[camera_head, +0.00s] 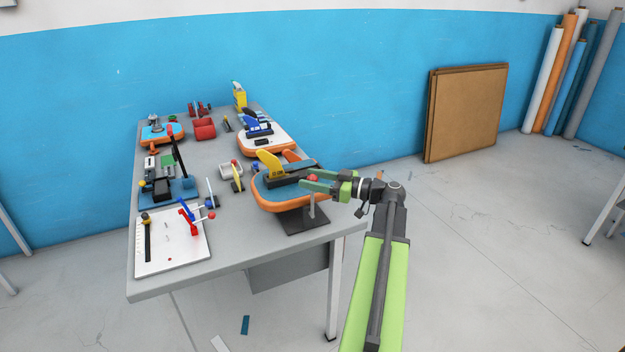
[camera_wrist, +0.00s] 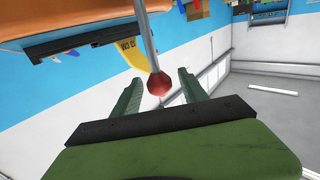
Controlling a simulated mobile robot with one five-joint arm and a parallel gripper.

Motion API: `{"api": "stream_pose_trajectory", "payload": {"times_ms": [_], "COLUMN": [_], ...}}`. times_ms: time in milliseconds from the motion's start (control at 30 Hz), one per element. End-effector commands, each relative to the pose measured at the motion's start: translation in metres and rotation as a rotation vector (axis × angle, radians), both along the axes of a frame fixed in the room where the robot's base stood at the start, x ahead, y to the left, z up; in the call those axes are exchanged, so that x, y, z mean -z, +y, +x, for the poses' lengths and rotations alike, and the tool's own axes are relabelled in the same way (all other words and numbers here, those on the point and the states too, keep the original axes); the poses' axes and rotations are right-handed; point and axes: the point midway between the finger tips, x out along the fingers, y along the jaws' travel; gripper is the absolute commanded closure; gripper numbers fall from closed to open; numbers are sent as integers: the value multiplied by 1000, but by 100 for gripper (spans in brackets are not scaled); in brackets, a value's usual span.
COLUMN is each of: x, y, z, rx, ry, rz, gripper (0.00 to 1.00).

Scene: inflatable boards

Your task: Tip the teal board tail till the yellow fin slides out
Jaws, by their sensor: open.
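The teal board tail (camera_head: 266,190) with an orange rim sits on a dark stand at the table's near right corner. Its orange edge also shows in the wrist view (camera_wrist: 70,18). A red ball (camera_wrist: 158,84) on a thin metal rod (camera_wrist: 147,38) is beside the board. My gripper (camera_head: 307,179) is open, with its green fingers (camera_wrist: 160,77) on either side of the ball. Whether they touch the ball I cannot tell.
A white-topped board (camera_head: 279,137) stands behind on the grey table (camera_head: 240,254). The floor to the right is clear.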

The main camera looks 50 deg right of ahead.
Motion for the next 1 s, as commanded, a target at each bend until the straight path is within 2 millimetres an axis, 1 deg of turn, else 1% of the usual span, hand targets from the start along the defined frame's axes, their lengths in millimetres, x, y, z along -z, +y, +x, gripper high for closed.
{"api": "stream_pose_trajectory", "payload": {"times_ms": [200, 500, 600, 1000], "x": [0, 0, 0, 0], "y": [0, 0, 0, 1], "z": [0, 0, 0, 1], "rx": [0, -1, -1, -1], "ry": [0, 0, 0, 0], "rz": [0, 0, 0, 0], "gripper": [49, 89, 100, 100]}}
